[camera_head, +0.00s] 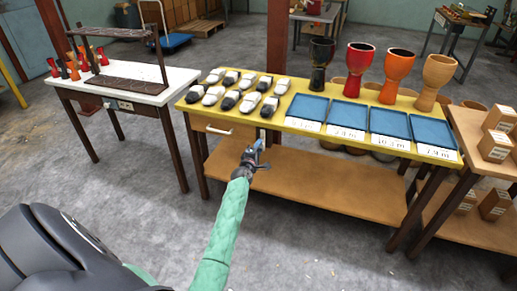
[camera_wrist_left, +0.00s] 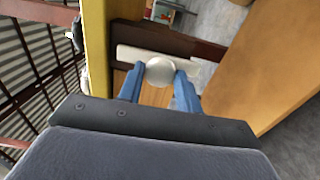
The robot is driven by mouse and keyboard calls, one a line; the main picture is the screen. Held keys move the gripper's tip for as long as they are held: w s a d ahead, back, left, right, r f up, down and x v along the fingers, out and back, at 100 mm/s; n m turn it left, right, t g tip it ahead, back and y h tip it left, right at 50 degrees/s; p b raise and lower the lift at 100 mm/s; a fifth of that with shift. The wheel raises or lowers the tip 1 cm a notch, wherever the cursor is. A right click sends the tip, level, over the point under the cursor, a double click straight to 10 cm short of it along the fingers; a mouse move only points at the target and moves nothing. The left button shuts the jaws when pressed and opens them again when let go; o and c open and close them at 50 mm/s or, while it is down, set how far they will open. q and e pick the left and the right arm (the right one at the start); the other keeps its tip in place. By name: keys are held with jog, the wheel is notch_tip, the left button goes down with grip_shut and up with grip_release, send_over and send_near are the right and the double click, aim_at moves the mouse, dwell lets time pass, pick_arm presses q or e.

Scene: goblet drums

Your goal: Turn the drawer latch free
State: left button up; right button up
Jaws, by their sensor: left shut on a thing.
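The drawer (camera_head: 232,132) is under the left end of the yellow table (camera_head: 340,137) and looks closed, with a pale handle (camera_head: 218,129) on its front. The latch shows in the left wrist view as a round pale knob (camera_wrist_left: 160,71) over a whitish bar. My left gripper (camera_head: 258,150) is at the table's front edge, just right of the drawer. In the wrist view its blue fingers (camera_wrist_left: 160,78) are on either side of the knob, shut on it. In the head view the gripper mostly hides the latch. My right gripper is not in view.
The yellow table carries pale and dark shoe-like items (camera_head: 228,97), blue trays (camera_head: 345,112) and several goblet drums (camera_head: 397,68). A lower shelf (camera_head: 330,181) runs beneath. A white table (camera_head: 130,92) stands left; boxes (camera_head: 494,146) sit right. The floor in front is clear.

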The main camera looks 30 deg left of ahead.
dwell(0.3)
pick_arm(q)
jog(key=o, duration=1)
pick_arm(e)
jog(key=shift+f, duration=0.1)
pick_arm(q)
jog(key=v, duration=0.7)
jog(key=shift+s, duration=0.4)
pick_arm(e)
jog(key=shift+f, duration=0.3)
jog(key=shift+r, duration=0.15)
